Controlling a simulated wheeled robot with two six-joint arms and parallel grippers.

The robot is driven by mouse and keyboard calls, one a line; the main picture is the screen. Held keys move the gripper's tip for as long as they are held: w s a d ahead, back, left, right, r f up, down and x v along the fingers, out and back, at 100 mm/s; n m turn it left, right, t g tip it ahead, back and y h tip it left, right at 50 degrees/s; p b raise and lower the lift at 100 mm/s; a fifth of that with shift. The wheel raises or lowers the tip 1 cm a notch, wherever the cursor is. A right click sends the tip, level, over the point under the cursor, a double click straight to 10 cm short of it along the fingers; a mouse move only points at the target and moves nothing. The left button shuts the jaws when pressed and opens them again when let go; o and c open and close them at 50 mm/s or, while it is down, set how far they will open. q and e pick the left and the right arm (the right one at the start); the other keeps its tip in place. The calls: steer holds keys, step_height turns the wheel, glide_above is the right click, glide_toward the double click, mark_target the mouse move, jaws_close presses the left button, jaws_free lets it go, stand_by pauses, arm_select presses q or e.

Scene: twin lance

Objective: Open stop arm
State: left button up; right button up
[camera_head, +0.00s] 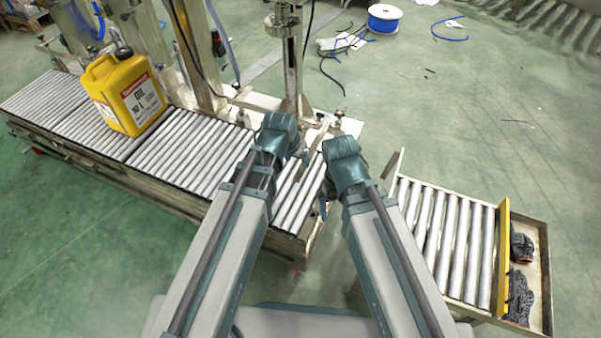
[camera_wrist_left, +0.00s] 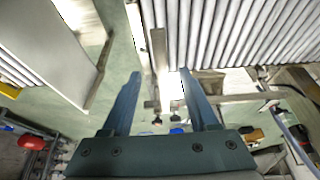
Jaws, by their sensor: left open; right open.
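In the left wrist view my left gripper (camera_wrist_left: 160,88) is open, its two blue fingers apart. A narrow metal bar (camera_wrist_left: 159,60), possibly the stop arm, shows between the fingers beside the rollers; I cannot tell whether it touches them. In the head view the left gripper (camera_head: 304,160) is mostly hidden by its own wrist, over the near conveyor's right end. My right gripper (camera_head: 323,203) is open at that end's edge, largely hidden under its arm. The stop arm cannot be picked out surely in the head view.
A yellow oil canister (camera_head: 125,92) stands on the long roller conveyor (camera_head: 185,150) at left. A metal column (camera_head: 288,65) rises behind my grippers. A second roller conveyor (camera_head: 440,235) with a yellow end plate (camera_head: 502,255) stands at right, across a gap. Dark gloves (camera_head: 520,295) lie beyond it.

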mark_target(302, 169)
arm_select(q)
steer(key=b+x, duration=0.6)
steer(key=x, duration=0.1)
steer(key=shift+w+f, duration=0.1)
steer(key=shift+f, duration=0.2)
steer(key=shift+r, duration=0.1)
jaws_close()
stand_by(1.0)
